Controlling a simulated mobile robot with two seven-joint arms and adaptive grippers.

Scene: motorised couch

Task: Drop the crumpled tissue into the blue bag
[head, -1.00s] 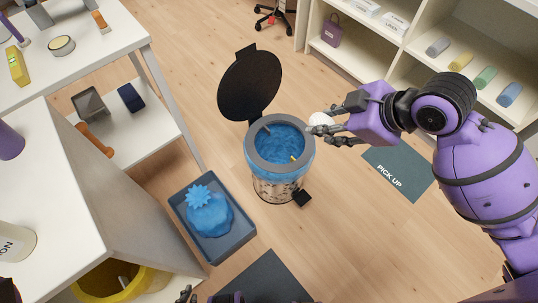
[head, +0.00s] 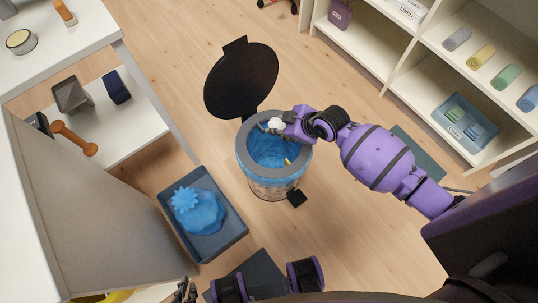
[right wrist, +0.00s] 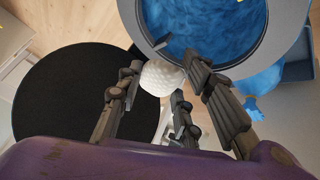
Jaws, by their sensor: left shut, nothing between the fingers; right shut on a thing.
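The crumpled tissue is a small white ball (head: 276,122), held in my right gripper (head: 270,126) above the far rim of the bin in the head view. In the right wrist view the tissue (right wrist: 162,77) shows as a bumpy white ball between the dark fingers (right wrist: 160,95), beside the bin's rim. The open blue bag (head: 268,152) lines the round bin; it also shows in the right wrist view (right wrist: 205,25). My left gripper (head: 185,291) is at the bottom edge of the head view, shut and empty, partly cut off.
The bin's grey rim (head: 244,150) is open, with its black lid (head: 241,80) raised behind. A small yellow thing (head: 287,161) shows inside the bag. A tray (head: 237,232) holding a tied blue bag (head: 198,212) stands lower left. Shelves (head: 380,55) stand at right.

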